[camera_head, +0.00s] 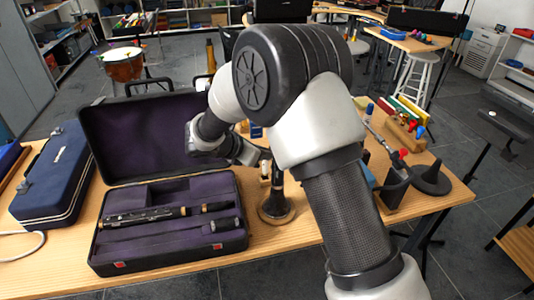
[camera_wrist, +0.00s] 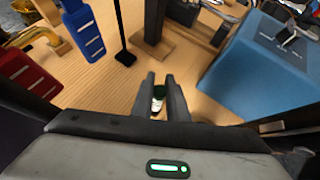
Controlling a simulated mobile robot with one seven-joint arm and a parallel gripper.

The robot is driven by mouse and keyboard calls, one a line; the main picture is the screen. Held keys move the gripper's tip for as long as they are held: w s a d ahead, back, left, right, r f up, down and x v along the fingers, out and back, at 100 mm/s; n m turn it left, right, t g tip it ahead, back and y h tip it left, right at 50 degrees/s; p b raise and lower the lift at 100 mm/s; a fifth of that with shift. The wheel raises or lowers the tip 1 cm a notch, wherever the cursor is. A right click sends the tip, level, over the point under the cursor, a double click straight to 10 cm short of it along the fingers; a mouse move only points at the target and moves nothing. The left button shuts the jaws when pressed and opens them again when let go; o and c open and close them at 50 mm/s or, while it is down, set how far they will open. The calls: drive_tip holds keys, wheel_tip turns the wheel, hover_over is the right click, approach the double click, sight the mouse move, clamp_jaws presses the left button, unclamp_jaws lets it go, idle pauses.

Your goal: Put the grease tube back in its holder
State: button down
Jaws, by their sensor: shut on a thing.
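My gripper (camera_wrist: 162,82) is shut on a small tube (camera_wrist: 158,100), seen between its fingers in the wrist view. The tube looks white with a dark green part, and I take it to be the grease tube; most of it is hidden by the fingers. The gripper is above the wooden table. In the head view my arm covers much of the table's middle, and the tube cannot be made out there. I cannot pick out the tube's holder for sure in either view.
An open black case (camera_head: 170,260) with purple lining holds dark instrument parts. A dark bell (camera_head: 275,207) stands right of it. A blue box (camera_wrist: 262,62), a red block (camera_wrist: 27,72), a blue block (camera_wrist: 82,32) and a thin black stand (camera_wrist: 125,57) surround my gripper.

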sight(267, 162)
drive_tip(key=shift+f+b, duration=0.75)
drive_tip(key=shift+f, duration=0.9)
idle(2.1)
idle(0.4)
drive_tip(key=c, duration=1.7)
unclamp_jaws()
drive_tip(key=shift+o, duration=0.2)
drive_tip(key=p+v, duration=0.3)
drive_tip(key=v, duration=1.4)
drive_tip(key=shift+s+a, duration=0.15)
drive_tip(key=shift+s, duration=0.05)
